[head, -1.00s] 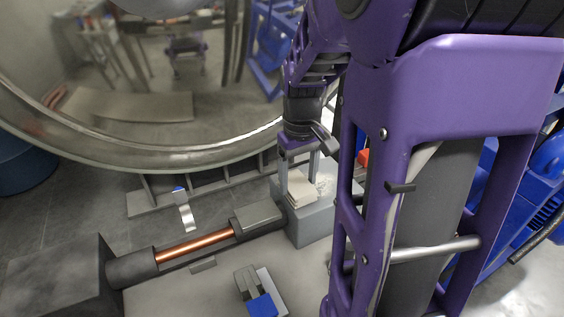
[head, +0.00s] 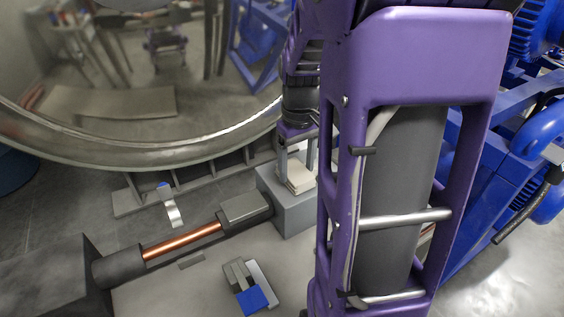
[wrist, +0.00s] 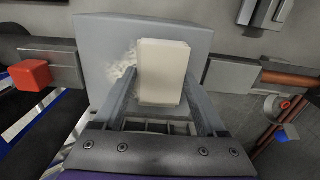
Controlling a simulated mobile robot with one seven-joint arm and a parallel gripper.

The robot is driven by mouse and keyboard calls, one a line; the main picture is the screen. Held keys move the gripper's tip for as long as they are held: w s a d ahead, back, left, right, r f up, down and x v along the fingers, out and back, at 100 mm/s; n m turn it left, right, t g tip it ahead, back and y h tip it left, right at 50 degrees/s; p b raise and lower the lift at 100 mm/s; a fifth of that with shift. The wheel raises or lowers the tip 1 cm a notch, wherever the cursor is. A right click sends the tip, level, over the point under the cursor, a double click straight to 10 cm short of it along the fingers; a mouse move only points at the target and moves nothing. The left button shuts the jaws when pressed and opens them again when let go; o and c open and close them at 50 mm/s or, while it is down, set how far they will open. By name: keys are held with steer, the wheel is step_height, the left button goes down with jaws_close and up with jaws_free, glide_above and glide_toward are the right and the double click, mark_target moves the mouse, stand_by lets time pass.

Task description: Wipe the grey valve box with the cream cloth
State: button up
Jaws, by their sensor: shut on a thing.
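The grey valve box (head: 290,214) stands at the end of a pipe run, below the big round vessel. Its flat top fills the upper middle of the wrist view (wrist: 104,38). The cream cloth (head: 300,179) is a folded pad, seen over the box top. My gripper (wrist: 162,76) is shut on the cream cloth (wrist: 163,62), one finger along each side. Contact between cloth and box top is hard to judge. A white, powdery smear (wrist: 122,66) lies on the box top, just left of the cloth in the wrist view. My arm hides the box's right part in the head view.
A copper pipe (head: 182,241) with grey fittings runs left from the box. A red block (wrist: 30,74) sits on the pipe at the box's other side. A grey and blue part (head: 250,287) lies in front. The steel vessel (head: 150,150) is close behind.

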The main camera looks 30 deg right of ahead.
steer(key=shift+d+f, duration=0.15)
steer(key=shift+d, duration=2.15)
steer(key=shift+w+d+p, duration=0.15)
steer(key=shift+d+p, duration=0.2)
steer(key=shift+d, duration=1.65)
steer(key=shift+s+a+f, duration=0.1)
steer(key=shift+a+f, duration=0.05)
steer(key=shift+a, duration=0.9)
steer(key=shift+s+a+f, duration=0.1)
steer(key=shift+a+f, duration=0.05)
steer(key=shift+a, duration=1)
steer(key=shift+c, duration=0.5)
steer(key=shift+s+a+r, duration=0.1)
steer(key=shift+a, duration=1.85)
steer(key=shift+s+a+r, duration=0.1)
steer(key=shift+a, duration=1.85)
steer(key=shift+w+r+p, duration=0.2)
steer(key=shift+w+p, duration=0.35)
steer(key=shift+w, duration=0.8)
steer(key=shift+w+d+f, duration=0.1)
steer(key=shift+d, duration=1.95)
steer(key=shift+w+d+f, duration=0.1)
steer(key=shift+d, duration=1.9)
